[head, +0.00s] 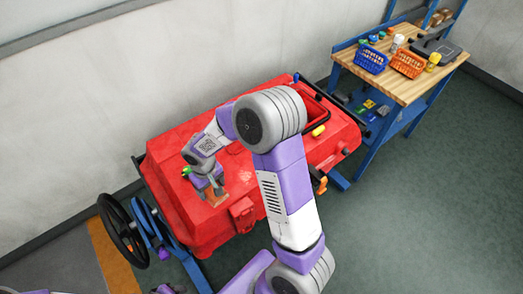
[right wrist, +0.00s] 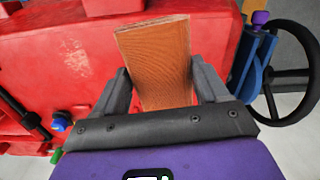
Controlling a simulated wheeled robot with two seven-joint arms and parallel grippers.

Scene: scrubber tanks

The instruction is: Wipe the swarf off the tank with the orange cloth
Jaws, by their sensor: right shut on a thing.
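The red tank (head: 185,135) fills the middle of the head view, and its red surface also fills much of the right wrist view (right wrist: 60,60). My right gripper (head: 212,192) is over the tank's left part, pointing down. It is shut on the folded orange cloth (right wrist: 158,65), which stands out between the two grey fingers. In the head view a small part of the cloth (head: 215,200) shows below the gripper, close to the tank top; I cannot tell whether it touches. Pale specks or scuffs (right wrist: 70,45) show on the red surface; I cannot tell if they are swarf.
A black handwheel (head: 123,230) stands at the tank's left end. A black-edged opening and a yellow part (head: 318,131) are at its right. A workbench (head: 400,85) with a blue basket (head: 370,60) and an orange basket (head: 407,64) stands at back right. The right floor is clear.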

